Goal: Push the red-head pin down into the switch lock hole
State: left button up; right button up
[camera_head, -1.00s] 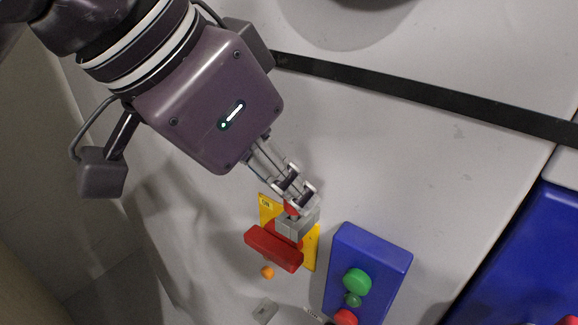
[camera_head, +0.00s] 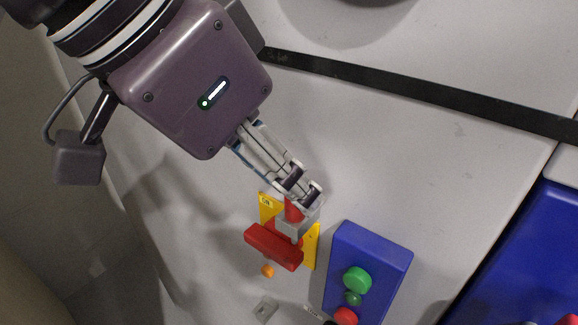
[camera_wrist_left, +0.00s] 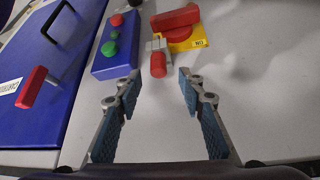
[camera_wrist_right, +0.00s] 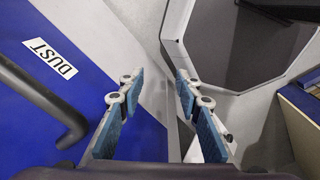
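The red-head pin (camera_head: 293,211) stands at the grey lock block (camera_head: 290,226), next to the red switch handle (camera_head: 273,246) on a yellow plate (camera_head: 311,248). How deep the pin sits cannot be told. My left gripper (camera_head: 302,190) is just behind the pin in the head view, empty. The left wrist view shows its fingers open and apart, with the red pin head (camera_wrist_left: 158,66) ahead of the gap, clear of both fingers. My right gripper (camera_wrist_right: 154,85) is open and empty in the right wrist view and outside the head view.
A blue button box (camera_head: 372,255) with green and red buttons stands close to the right of the switch. A larger blue panel (camera_head: 525,255) lies at the far right. A small orange ball (camera_head: 267,271) is below the handle. The grey surface (camera_head: 420,170) behind is clear.

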pick_arm(q)
jog(key=v, duration=1)
jog(key=shift+r, duration=0.2)
jog(key=shift+s+a, duration=0.1)
